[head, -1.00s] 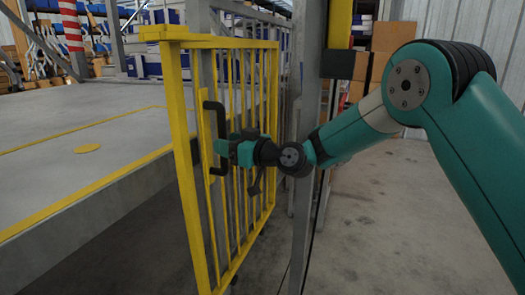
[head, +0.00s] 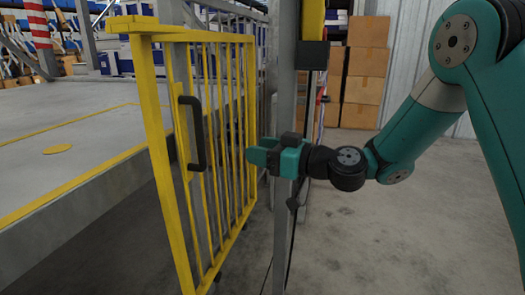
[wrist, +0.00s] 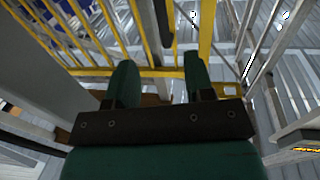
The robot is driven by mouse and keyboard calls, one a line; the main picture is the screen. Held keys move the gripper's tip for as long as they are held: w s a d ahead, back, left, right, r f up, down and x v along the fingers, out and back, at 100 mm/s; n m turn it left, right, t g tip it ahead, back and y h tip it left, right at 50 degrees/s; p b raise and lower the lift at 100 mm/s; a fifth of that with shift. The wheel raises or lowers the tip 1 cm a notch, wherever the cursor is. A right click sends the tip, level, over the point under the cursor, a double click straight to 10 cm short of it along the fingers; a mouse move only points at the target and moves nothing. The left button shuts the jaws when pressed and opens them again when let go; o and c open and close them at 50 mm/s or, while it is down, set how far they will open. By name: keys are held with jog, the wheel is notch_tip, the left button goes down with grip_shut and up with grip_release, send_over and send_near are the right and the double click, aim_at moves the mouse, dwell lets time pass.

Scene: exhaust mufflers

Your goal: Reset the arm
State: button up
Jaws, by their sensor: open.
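My gripper (head: 262,156) is at the middle of the head view, right of the yellow gate's black handle and apart from it. Its teal fingers point left towards the gate bars. In the wrist view my gripper (wrist: 157,85) shows two green fingers spread apart with nothing between them. The yellow barred gate (head: 158,150) stands swung open at the left, and its black handle (head: 199,135) is free. Yellow bars (wrist: 150,72) also show beyond the fingers in the wrist view.
A grey metal post (head: 285,90) stands right behind my gripper. A raised grey platform (head: 60,150) with a yellow edge lies at the left. Stacked cardboard boxes (head: 367,60) stand at the back right. The concrete floor (head: 410,240) at the right is clear.

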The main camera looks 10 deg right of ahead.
jog(key=s+a+n+g+h, duration=0.1)
jog(key=s+a+g+h, duration=0.25)
jog(key=s+g, duration=0.8)
jog(key=s+d+f+m+h, duration=0.1)
jog(key=s+d+m+h, duration=0.2)
jog(key=s, duration=0.6)
jog(key=s+d+f+m+h, duration=0.1)
jog(key=s+d+f+h, duration=0.15)
jog(key=s+d, duration=0.45)
notch_tip(320, 180, up, 38)
jog(key=s+a+h+p, duration=0.1)
jog(key=s+p, duration=0.2)
jog(key=p, duration=3.4)
jog(key=shift+a+p, duration=0.15)
jog(key=shift+p, duration=0.15)
jog(key=shift+r+t, duration=0.1)
jog(key=shift+t, duration=0.15)
jog(key=shift+a, duration=0.15)
